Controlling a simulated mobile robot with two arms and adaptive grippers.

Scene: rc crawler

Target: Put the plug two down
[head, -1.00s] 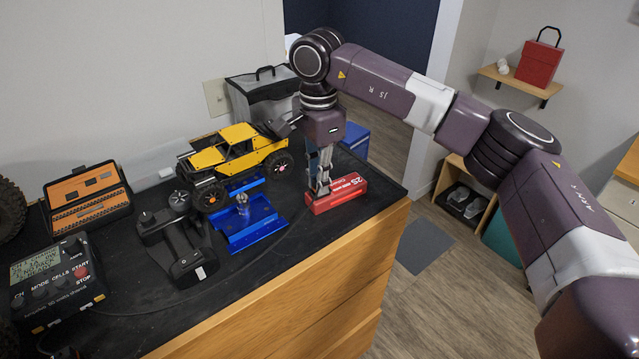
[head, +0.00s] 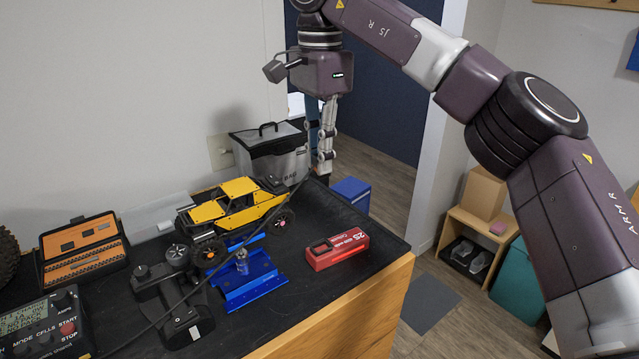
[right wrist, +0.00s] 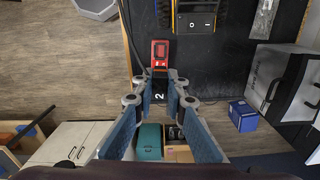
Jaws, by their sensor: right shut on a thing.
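My right gripper (head: 322,162) is raised above the far right part of the black bench top. It is shut on plug two (right wrist: 160,88), a small black block marked with a white 2, which shows between the fingertips in the right wrist view. A thin black cable (head: 215,278) runs from the plug down across the bench to the lower left. The red battery pack (head: 337,249) lies on the bench near its right edge, apart from the gripper. It also shows beyond the plug in the right wrist view (right wrist: 160,52). My left gripper is not in view.
A yellow crawler (head: 232,215), a blue stand (head: 247,278), a black transmitter (head: 172,295), a charger (head: 45,328) and an orange tool case (head: 82,248) crowd the left and middle. A grey bag (head: 272,152) stands behind. Bare bench surrounds the battery.

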